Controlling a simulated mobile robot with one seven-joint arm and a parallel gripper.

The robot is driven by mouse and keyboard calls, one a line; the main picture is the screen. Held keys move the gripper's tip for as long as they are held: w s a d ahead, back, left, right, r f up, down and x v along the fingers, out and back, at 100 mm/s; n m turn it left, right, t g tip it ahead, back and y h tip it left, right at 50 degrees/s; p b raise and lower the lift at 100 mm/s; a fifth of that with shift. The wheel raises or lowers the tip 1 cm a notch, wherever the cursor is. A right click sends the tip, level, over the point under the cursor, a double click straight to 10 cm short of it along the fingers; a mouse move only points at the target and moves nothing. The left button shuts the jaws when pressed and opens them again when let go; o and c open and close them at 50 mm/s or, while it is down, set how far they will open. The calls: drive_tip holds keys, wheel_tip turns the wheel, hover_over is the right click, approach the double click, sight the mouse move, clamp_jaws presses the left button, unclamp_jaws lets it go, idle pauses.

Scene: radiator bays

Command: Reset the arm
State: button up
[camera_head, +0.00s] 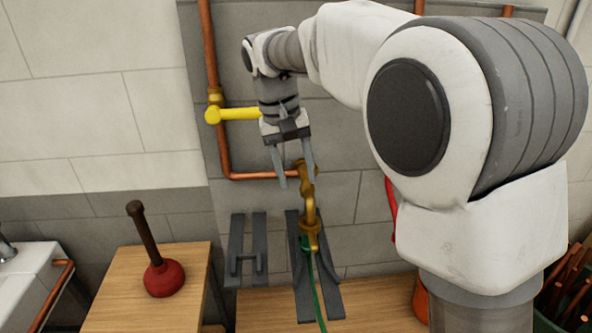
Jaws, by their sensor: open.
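My gripper (292,183) hangs from my arm in front of the tiled wall, pointing down. Its two fingers are apart and nothing shows between them. The right finger overlaps the upper part of a brass fitting (308,200) in the picture; I cannot tell whether they touch. My arm's large white and grey links fill the right side of the view and hide part of the wall and bench behind them.
A copper pipe (208,50) with a yellow lever (238,114) runs beside my gripper. Grey brackets (249,262) and a green hose (315,290) are below it. A red plunger (164,278) stands on a wooden top (115,300) at left. A white basin (25,280) is far left.

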drive_tip(key=shift+r, duration=0.1)
drive_tip(key=s+d+r+m+t+y, duration=0.15)
drive_tip(key=s+d+r, duration=0.25)
drive_tip(key=s+d, duration=0.8)
drive_tip(key=s+d+f+t, duration=0.3)
drive_tip(key=s+d+f, duration=0.1)
drive_tip(key=s+d, duration=0.3)
drive_tip(key=s, duration=0.2)
drive_tip(key=shift+s+f+m+t+y, duration=0.35)
drive_tip(key=shift+s+f, duration=0.05)
idle(1.0)
